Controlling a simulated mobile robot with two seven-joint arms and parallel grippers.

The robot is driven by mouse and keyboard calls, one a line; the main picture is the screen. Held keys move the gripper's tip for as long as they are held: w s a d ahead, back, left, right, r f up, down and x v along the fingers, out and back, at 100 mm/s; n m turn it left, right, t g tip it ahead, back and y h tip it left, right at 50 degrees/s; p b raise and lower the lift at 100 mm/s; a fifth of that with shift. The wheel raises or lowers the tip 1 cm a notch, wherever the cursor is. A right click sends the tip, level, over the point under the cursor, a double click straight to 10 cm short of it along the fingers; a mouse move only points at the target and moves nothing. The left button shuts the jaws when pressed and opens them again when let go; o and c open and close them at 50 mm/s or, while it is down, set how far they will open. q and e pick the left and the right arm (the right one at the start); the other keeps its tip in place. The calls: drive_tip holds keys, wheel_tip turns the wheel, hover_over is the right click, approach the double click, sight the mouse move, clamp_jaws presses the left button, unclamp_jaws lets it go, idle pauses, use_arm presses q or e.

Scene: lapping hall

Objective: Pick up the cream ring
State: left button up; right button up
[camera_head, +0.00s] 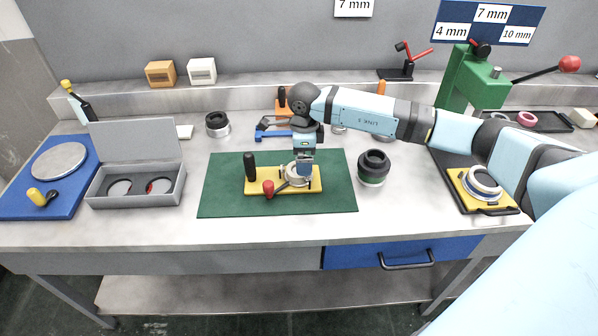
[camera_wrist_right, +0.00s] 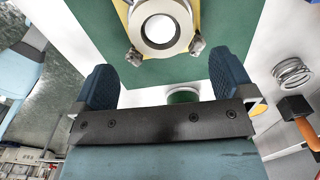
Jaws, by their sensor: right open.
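A pale cream-grey ring (camera_head: 292,175) sits on a yellow fixture plate (camera_head: 313,186), which lies on a green mat (camera_head: 215,198). The plate also carries an upright black handle (camera_head: 250,166) and a red-knobbed lever (camera_head: 270,188). My right gripper (camera_head: 304,168) is just above the ring and partly covers it. In the right wrist view the open fingers of the gripper (camera_wrist_right: 163,65) are empty, with the ring (camera_wrist_right: 137,28) beyond the fingertips, between small metal clamps. I cannot tell the exact gap. My left gripper is not in view.
A black threaded cylinder (camera_head: 374,165) stands right of the mat. A grey open case (camera_head: 136,197) and blue board (camera_head: 66,210) are at left. A yellow fixture with a ring (camera_head: 483,183) is at right. The bench front is mostly clear.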

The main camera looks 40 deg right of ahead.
sight(294, 179)
drive_tip(key=f, duration=0.4)
drive_tip(key=shift+w+a+f, duration=0.3)
drive_tip(key=shift+w, duration=0.05)
drive_tip(key=shift+f, duration=0.25)
drive_tip(key=c, duration=1.1)
drive_tip(key=shift+o, duration=0.2)
drive_tip(key=shift+r, duration=0.2)
